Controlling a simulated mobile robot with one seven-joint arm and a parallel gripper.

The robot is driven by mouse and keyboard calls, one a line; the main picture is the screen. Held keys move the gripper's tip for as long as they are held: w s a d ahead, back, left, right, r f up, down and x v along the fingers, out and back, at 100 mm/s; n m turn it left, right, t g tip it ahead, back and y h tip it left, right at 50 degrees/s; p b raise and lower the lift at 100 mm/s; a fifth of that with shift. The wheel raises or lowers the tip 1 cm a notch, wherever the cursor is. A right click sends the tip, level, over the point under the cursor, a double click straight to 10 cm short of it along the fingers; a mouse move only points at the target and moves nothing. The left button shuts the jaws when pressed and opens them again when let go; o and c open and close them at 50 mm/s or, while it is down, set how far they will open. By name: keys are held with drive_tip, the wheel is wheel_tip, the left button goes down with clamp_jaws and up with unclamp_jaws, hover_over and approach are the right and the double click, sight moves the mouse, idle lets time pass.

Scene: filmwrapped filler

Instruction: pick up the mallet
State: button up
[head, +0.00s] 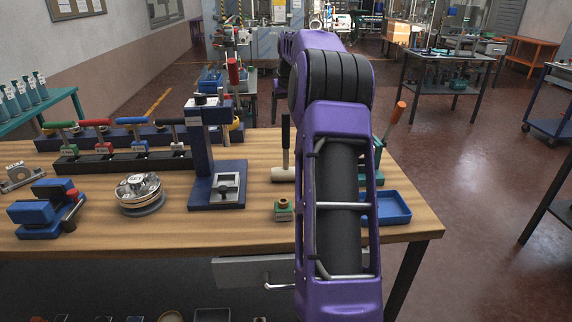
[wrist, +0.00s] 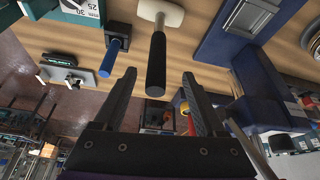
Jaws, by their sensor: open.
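The mallet has a cream head (head: 283,175) resting on the wooden table and a black handle (head: 285,135) pointing up, just left of my purple arm in the head view. In the wrist view its pale head (wrist: 162,12) is at the top and its black handle (wrist: 157,60) points toward the camera. My gripper (wrist: 159,74) is open and empty, with one finger on each side of the handle's end in the picture. I cannot tell how deep the handle reaches between them. In the head view my gripper is hidden behind my arm.
A dark blue press (head: 203,150) stands left of the mallet. A small green block with a brass top (head: 284,211) sits in front of it. A blue tray (head: 392,207) and an orange-handled tool (head: 396,112) are right of my arm. A round metal piece (head: 140,193) lies farther left.

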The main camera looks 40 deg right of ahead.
sight(285, 133)
drive_tip(key=x, duration=0.8)
drive_tip(key=shift+s+d, duration=0.1)
drive_tip(key=shift+s, duration=0.05)
clamp_jaws()
drive_tip(key=shift+r, duration=0.15)
idle(1.1)
